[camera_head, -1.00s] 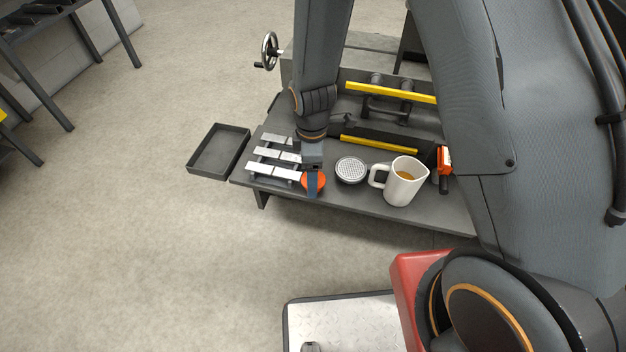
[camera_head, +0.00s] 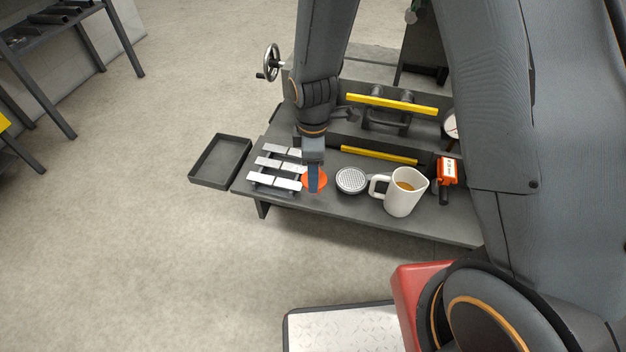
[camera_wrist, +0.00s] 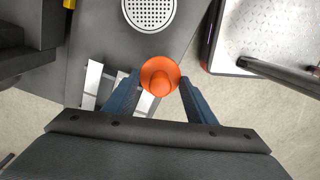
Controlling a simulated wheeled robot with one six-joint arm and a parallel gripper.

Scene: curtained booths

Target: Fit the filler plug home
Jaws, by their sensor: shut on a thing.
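The orange filler plug (camera_head: 322,182) is a round flange with a raised knob. In the wrist view the plug (camera_wrist: 160,88) sits between my two blue fingertips, touching both. My gripper (camera_head: 314,188) points down, shut on the plug, at the front of the dark bench beside the metal blocks. The gripper also shows in the wrist view (camera_wrist: 160,79). I cannot tell how far the plug is above the bench top. The plug's underside is hidden, and no opening for it is clearly visible. A round perforated disc (camera_head: 351,180) lies just right of it.
Several silver blocks (camera_head: 275,182) on a rack stand left of the plug. A white mug (camera_head: 405,198) with brown liquid and an orange-and-black device (camera_head: 447,172) stand right. Yellow bars (camera_head: 379,155) lie behind. An empty black tray (camera_head: 220,180) juts out left.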

